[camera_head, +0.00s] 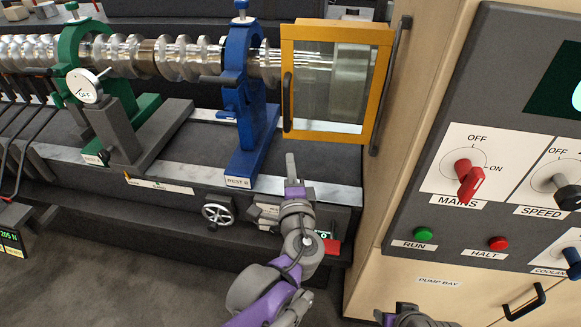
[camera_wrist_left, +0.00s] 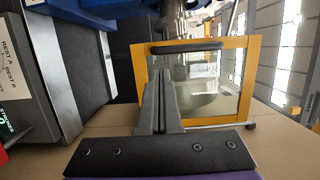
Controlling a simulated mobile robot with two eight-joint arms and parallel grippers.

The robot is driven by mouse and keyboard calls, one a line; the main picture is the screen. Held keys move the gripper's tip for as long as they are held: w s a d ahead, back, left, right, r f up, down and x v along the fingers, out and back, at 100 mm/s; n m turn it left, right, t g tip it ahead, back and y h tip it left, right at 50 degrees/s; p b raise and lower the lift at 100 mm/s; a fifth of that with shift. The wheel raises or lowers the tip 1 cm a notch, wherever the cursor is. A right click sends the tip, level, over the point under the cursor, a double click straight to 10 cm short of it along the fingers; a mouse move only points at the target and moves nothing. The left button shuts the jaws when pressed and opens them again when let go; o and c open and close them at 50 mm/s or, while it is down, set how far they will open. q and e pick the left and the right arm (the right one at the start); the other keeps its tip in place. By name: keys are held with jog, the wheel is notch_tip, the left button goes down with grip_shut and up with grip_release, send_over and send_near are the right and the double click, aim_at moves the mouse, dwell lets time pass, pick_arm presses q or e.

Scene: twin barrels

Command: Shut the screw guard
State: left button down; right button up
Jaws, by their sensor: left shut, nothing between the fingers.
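The screw guard is a clear pane in a yellow-orange frame (camera_head: 337,134), at top centre-right in the head view, beside the wooden cabinet. It stands in front of the right end of the shiny screw (camera_head: 180,60), which shows through the pane. A dark upright handle (camera_head: 288,100) is on its left edge. In the left wrist view the frame (camera_wrist_left: 244,85) fills the centre, with the handle (camera_wrist_left: 187,46) across its upper part. My left gripper (camera_head: 291,160) is shut and empty, below the handle and apart from it in the head view.
A blue rest (camera_head: 246,125) stands left of the guard, a green rest (camera_head: 118,95) farther left. A handwheel (camera_head: 219,214) is at the bed's front. A wooden cabinet with a control panel (camera_head: 465,225) closes off the right side. Open floor (camera_head: 120,270) lies at lower left.

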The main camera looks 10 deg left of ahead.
aim_at(285, 129)
pick_arm(q)
jog(key=x, duration=1)
jog(key=shift+p, duration=0.3)
pick_arm(e)
jog(key=shift+w+r, duration=0.2)
jog(key=shift+r, duration=0.3)
pick_arm(q)
jog(key=shift+p+x, duration=0.45)
jog(key=shift+x, duration=0.75)
jog(key=shift+s+a+r, duration=0.15)
jog(key=shift+s+a, duration=0.05)
pick_arm(e)
jog(key=shift+r, duration=0.65)
